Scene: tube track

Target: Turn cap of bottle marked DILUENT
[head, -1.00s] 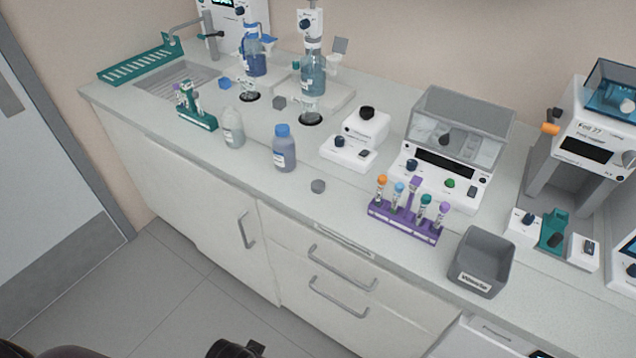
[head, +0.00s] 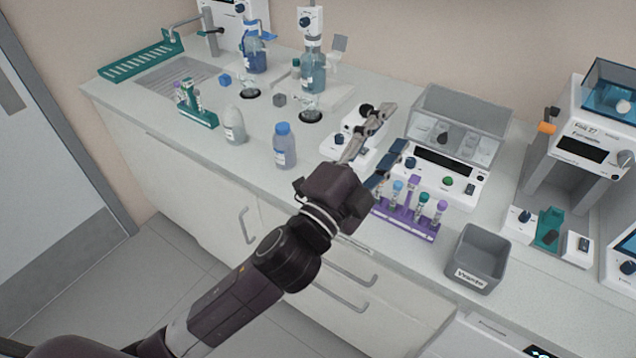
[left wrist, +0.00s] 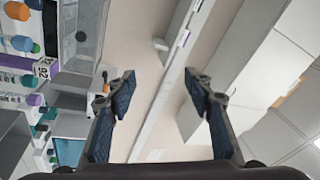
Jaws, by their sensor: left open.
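A bottle with a blue cap (head: 284,147) stands upright on the counter, with a pale label too small to read. A paler whitish bottle (head: 234,128) stands to its left, its label also unreadable. I cannot tell which one is marked DILUENT. My right gripper is not in view.
A purple tube rack (head: 405,222) and a grey bin (head: 480,262) stand to the right. A green rack (head: 197,112) stands left of the bottles. A white device (head: 345,150) is partly behind my gripper. Dispensers with blue bottles (head: 312,75) stand behind.

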